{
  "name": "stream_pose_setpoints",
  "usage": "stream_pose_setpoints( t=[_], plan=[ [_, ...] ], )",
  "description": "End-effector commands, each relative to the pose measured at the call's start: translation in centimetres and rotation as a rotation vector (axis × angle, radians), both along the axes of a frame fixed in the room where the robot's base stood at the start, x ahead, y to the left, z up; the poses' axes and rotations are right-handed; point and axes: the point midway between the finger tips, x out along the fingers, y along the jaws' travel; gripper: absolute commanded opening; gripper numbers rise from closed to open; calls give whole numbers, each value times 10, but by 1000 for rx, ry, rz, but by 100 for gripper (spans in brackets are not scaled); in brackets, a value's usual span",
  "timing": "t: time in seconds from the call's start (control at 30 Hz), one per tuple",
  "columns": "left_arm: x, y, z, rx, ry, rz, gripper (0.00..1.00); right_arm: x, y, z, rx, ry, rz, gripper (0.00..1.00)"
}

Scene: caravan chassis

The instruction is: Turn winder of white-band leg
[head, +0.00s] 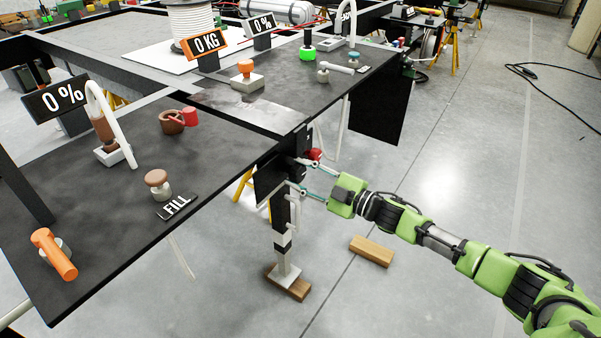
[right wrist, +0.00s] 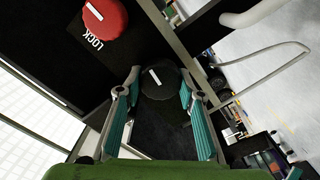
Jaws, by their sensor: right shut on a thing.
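The white-band leg (head: 280,240) stands below the edge of the dark deck, a black column with a pale band and a light foot resting on a wooden block (head: 298,292). My right gripper (head: 300,177) comes in from the right at the top of this leg. In the right wrist view its teal fingers are on either side of the winder, a black round knob (right wrist: 160,84) with a white mark, and are shut on it. A red knob (right wrist: 105,18) labelled LOCK is beside the winder; red also shows in the head view (head: 315,154). My left gripper is out of view.
The dark deck (head: 70,180) carries an orange handle (head: 54,254), a brown knob (head: 157,178) by a FILL label, and signs reading 0 % and 0 KG. A loose wooden block (head: 371,251) lies on the floor. The floor at right is mostly clear.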

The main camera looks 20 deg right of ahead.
Motion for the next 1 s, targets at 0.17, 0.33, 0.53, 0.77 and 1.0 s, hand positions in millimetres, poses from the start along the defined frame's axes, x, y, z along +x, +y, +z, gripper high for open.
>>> stream_pose_setpoints(
  t=[0.17,0.33,0.53,0.77,1.0],
  plan=[
    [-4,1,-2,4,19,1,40,-1,1,-1,-71,-55,1,13],
    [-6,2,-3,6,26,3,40,-1,1,-1,-111,-87,1,13],
    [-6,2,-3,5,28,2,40,-1,1,-2,-132,-102,2,13],
    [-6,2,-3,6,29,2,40,-1,1,-2,-135,-104,2,13],
    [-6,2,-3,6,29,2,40,-1,1,-1,-134,-103,2,52]
  ],
)
